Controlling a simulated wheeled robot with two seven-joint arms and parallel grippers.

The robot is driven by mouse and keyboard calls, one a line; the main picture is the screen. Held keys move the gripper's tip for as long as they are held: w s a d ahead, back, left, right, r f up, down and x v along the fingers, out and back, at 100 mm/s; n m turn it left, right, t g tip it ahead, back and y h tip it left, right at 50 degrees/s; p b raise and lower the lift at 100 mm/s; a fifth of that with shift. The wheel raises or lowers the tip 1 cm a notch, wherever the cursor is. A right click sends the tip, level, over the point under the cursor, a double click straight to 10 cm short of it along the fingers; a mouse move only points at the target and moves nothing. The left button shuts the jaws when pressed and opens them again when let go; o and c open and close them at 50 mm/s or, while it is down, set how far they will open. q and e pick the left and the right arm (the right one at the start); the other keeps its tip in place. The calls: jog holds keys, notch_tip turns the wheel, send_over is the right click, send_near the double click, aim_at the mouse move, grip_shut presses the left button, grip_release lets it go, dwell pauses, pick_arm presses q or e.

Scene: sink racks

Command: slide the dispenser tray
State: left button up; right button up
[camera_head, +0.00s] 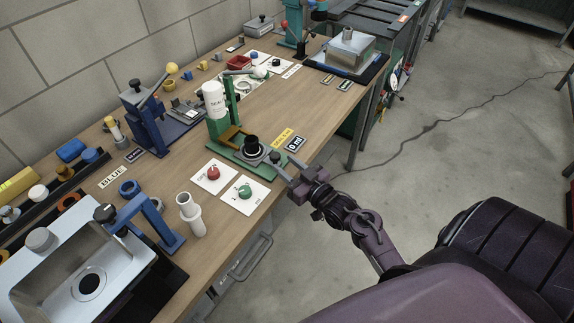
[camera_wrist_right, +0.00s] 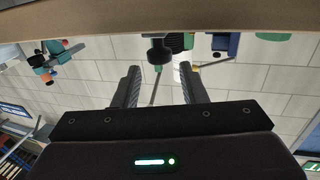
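The dispenser is a green stand with a white bottle (camera_head: 214,100) marked SEAL above a green base (camera_head: 226,147). A dark round cup (camera_head: 252,145) sits on the tray (camera_head: 262,158) at the front of the base. My right gripper (camera_head: 283,176) is at the table's front edge, just in front of the tray, with its fingers apart. In the right wrist view the two fingers (camera_wrist_right: 160,85) are spread with nothing clearly held; a dark round part (camera_wrist_right: 158,50) shows beyond, between them. Whether a finger touches the tray cannot be told. My left gripper is not in view.
Two white cards with a red knob (camera_head: 213,173) and a green knob (camera_head: 245,191) lie left of my right gripper. A white cylinder (camera_head: 190,214) stands farther left. A blue press (camera_head: 145,120) stands behind. Yellow and 0 ml labels (camera_head: 294,143) lie right of the tray.

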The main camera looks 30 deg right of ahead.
jog(key=shift+s+d+r+m, duration=0.1)
jog(key=shift+s+r+m, duration=0.1)
jog(key=shift+m, duration=0.1)
jog(key=shift+c, duration=1)
jog(key=s+m, duration=0.1)
jog(key=m, duration=0.1)
jog(key=s+d+r+m+g+b, duration=0.1)
jog(key=m, duration=0.1)
jog(key=s+r+m+g, duration=0.1)
jog(key=s+m, duration=0.1)
jog(key=m, duration=0.1)
jog(key=shift+s+d+r, duration=0.1)
jog(key=shift+d+r, duration=0.05)
jog(key=shift+r, duration=0.05)
grip_shut()
jog(key=s+r+m+g+h+b, duration=0.1)
jog(key=s+r+m+g+b, duration=0.2)
jog(key=s+m, duration=0.55)
jog(key=shift+m+g, duration=0.4)
jog(key=shift+m, duration=0.45)
jog(key=x, duration=0.4)
jog(key=r+x, duration=0.1)
jog(key=x, duration=0.4)
jog(key=w+x, duration=0.1)
jog(key=x, duration=0.3)
jog(key=shift+w+d+r, duration=0.1)
jog(key=shift+w+r, duration=0.05)
jog(key=shift+r, duration=0.15)
jog(key=shift+w, duration=0.8)
